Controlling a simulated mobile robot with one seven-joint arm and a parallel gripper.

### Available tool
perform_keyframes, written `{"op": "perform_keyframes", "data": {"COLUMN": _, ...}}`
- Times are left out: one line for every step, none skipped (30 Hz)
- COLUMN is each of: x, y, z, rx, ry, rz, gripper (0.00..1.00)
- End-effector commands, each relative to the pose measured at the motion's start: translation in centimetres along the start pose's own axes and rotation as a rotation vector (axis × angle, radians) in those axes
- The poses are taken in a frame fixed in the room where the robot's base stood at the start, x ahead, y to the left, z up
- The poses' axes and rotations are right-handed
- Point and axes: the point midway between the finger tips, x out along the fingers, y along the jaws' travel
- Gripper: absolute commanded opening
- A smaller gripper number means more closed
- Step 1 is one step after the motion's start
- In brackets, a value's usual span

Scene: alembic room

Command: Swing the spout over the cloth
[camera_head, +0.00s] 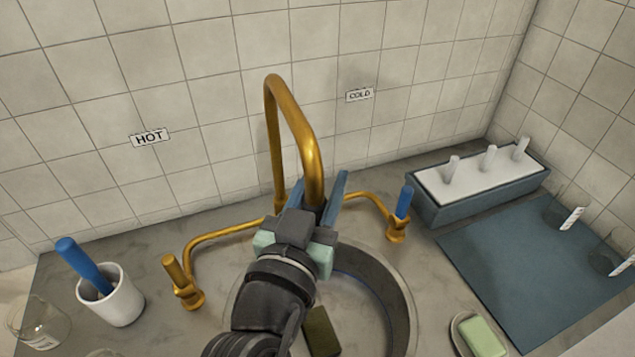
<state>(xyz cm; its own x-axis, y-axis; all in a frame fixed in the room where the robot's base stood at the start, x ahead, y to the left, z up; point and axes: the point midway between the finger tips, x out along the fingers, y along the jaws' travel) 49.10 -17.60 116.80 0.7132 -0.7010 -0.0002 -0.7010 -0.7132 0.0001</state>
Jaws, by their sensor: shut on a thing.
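The brass spout (312,160) rises behind the sink, arches over and comes down toward the front. My gripper (318,203) is shut on the lower part of the spout's front end, above the sink basin (377,275). The spout's tip is hidden by my gripper. A flat blue-grey cloth (530,265) lies on the counter at the right, apart from the spout. The brass taps stand on either side: the left one (182,285) and the right one with a blue handle (403,205).
A blue-grey rack (440,214) with white pegs stands behind the cloth. Clear glass vessels with labels stand at the cloth's right edge. A green soap (482,337) sits on a dish in front. A white cup (122,307) with a blue-handled tool stands at left. A dark block (321,333) lies in the basin.

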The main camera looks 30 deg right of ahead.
Motion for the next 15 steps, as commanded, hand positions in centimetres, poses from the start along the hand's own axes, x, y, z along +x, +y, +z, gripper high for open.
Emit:
{"op": "perform_keyframes", "data": {"x": 0.01, "y": -0.12, "z": -0.20, "rx": 0.002, "ry": 0.004, "rz": -0.003, "gripper": 0.00}}
{"op": "perform_keyframes", "data": {"x": 0.01, "y": -0.13, "z": -0.21, "rx": 0.002, "ry": 0.004, "rz": -0.003, "gripper": 0.00}}
{"op": "perform_keyframes", "data": {"x": 0.00, "y": -0.14, "z": -0.21, "rx": 0.002, "ry": 0.005, "rz": -0.004, "gripper": 0.00}}
{"op": "perform_keyframes", "data": {"x": 0.00, "y": -0.15, "z": -0.21, "rx": 0.002, "ry": 0.005, "rz": -0.004, "gripper": 0.00}}
{"op": "perform_keyframes", "data": {"x": 0.00, "y": -0.17, "z": -0.22, "rx": 0.002, "ry": 0.005, "rz": -0.004, "gripper": 0.00}}
{"op": "perform_keyframes", "data": {"x": -0.01, "y": -0.18, "z": -0.22, "rx": 0.002, "ry": 0.005, "rz": -0.004, "gripper": 0.40}}
{"op": "perform_keyframes", "data": {"x": -0.01, "y": -0.19, "z": -0.22, "rx": 0.002, "ry": 0.005, "rz": -0.005, "gripper": 0.45}}
{"op": "perform_keyframes", "data": {"x": -0.02, "y": -0.19, "z": -0.21, "rx": 0.002, "ry": 0.005, "rz": -0.005, "gripper": 0.51}}
{"op": "perform_keyframes", "data": {"x": -0.02, "y": -0.19, "z": -0.19, "rx": 0.002, "ry": 0.004, "rz": -0.005, "gripper": 0.58}}
{"op": "perform_keyframes", "data": {"x": -0.02, "y": -0.19, "z": -0.18, "rx": 0.002, "ry": 0.004, "rz": -0.004, "gripper": 0.63}}
{"op": "perform_keyframes", "data": {"x": -0.02, "y": -0.18, "z": -0.16, "rx": 0.002, "ry": 0.004, "rz": -0.004, "gripper": 0.67}}
{"op": "perform_keyframes", "data": {"x": -0.02, "y": -0.17, "z": -0.15, "rx": 0.002, "ry": 0.003, "rz": -0.004, "gripper": 0.67}}
{"op": "perform_keyframes", "data": {"x": -0.03, "y": -0.17, "z": -0.13, "rx": 0.002, "ry": 0.003, "rz": -0.004, "gripper": 0.67}}
{"op": "perform_keyframes", "data": {"x": -0.03, "y": -0.16, "z": -0.12, "rx": 0.002, "ry": 0.003, "rz": -0.004, "gripper": 0.67}}
{"op": "perform_keyframes", "data": {"x": -0.03, "y": -0.16, "z": -0.11, "rx": 0.001, "ry": 0.002, "rz": -0.003, "gripper": 0.67}}
